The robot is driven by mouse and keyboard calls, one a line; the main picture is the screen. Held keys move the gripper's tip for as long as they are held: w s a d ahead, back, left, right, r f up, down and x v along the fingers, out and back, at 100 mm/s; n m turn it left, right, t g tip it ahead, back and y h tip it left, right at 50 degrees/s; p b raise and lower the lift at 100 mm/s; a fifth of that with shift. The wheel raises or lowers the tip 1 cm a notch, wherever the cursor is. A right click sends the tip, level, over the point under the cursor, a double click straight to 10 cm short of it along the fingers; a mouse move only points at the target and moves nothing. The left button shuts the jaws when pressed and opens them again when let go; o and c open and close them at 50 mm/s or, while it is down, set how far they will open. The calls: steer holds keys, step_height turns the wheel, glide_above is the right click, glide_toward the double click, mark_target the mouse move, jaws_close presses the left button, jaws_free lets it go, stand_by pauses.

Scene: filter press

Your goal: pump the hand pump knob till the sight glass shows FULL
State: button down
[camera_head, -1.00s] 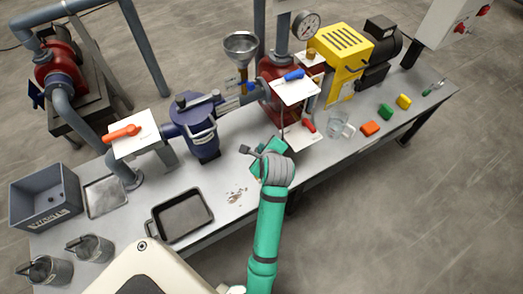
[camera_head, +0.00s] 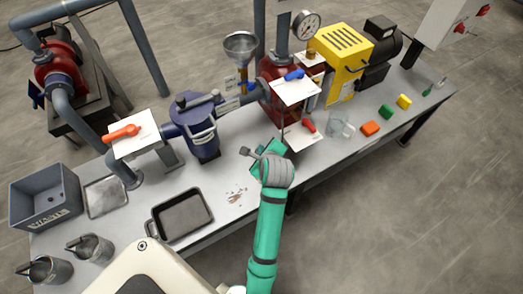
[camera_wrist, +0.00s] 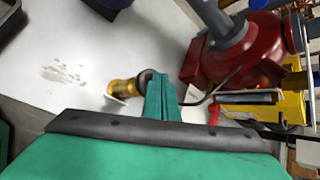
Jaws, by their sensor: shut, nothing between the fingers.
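In the wrist view my gripper (camera_wrist: 163,98) has its teal fingers pressed together, with nothing visible between them. A brass cylinder (camera_wrist: 122,86) with a dark round end, which looks like the hand pump and its knob, shows just left of and partly behind the fingertips. I cannot tell whether they touch. In the head view my gripper (camera_head: 267,152) is low over the bench, right of the blue strainer, and the arm hides the brass cylinder. I cannot pick out the sight glass with certainty, and no FULL mark is readable.
The red pump (camera_wrist: 235,50) stands close to the right of the fingers in the wrist view. The bench (camera_head: 225,180) also holds a blue strainer (camera_head: 200,130), a black tray (camera_head: 182,215), a glass beaker (camera_head: 341,126) and coloured blocks. Brown spots mark the bare bench between tray and gripper.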

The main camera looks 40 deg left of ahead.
steer(key=shift+f, duration=1.35)
stand_by(1.1)
steer(key=shift+r, duration=2.4)
steer(key=shift+r, duration=2.5)
steer(key=shift+f, duration=0.1)
